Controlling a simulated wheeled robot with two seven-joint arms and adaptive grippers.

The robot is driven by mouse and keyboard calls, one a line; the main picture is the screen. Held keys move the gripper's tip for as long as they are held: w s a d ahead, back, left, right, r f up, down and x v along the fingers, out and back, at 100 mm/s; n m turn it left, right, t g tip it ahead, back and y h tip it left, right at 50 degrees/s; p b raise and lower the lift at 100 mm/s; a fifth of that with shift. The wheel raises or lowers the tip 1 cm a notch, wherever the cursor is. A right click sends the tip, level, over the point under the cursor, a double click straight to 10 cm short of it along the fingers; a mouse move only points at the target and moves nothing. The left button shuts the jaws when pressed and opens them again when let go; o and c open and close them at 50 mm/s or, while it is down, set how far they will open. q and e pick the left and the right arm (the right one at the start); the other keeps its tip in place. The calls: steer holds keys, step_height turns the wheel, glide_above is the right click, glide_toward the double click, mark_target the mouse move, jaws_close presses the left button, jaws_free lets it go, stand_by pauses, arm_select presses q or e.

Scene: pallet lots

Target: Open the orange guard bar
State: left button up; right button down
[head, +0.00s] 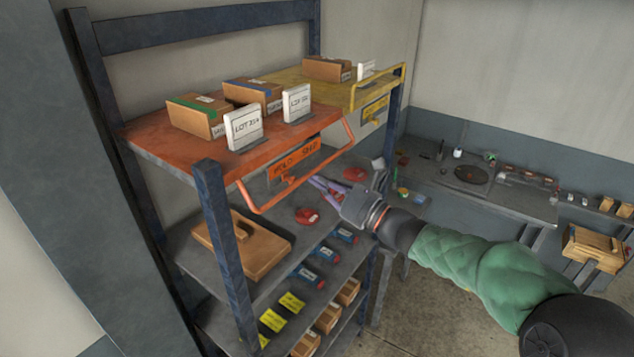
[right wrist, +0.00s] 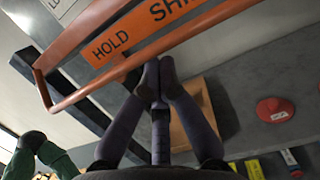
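The orange guard bar (head: 265,208) is a U-shaped rail across the front of the orange deck (head: 150,135), hanging slightly below and out from its edge. Behind it is an orange sign (head: 297,160) reading HOLD and SHIP. In the right wrist view the bar (right wrist: 85,88) runs diagonally just past my fingertips. My right gripper (head: 316,183) is at the bar's lower front side. In the right wrist view its purple fingers (right wrist: 156,78) have their tips together, overlapping the bar's lower edge; contact is unclear. I see no grip around the bar. My left gripper is out of view.
Cartons and white lot cards, one card (head: 243,127) at the front, stand on the orange deck. A yellow deck with a yellow bar (head: 380,83) adjoins it. A blue post (head: 222,245) stands left; lower shelves hold a wooden box (head: 240,248) and red items (head: 307,216).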

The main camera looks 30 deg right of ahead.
steer(key=shift+s+d+r+b, duration=0.3)
steer(key=shift+s+r+b, duration=0.25)
steer(key=shift+s+r, duration=0.15)
steer(key=shift+s, duration=0.1)
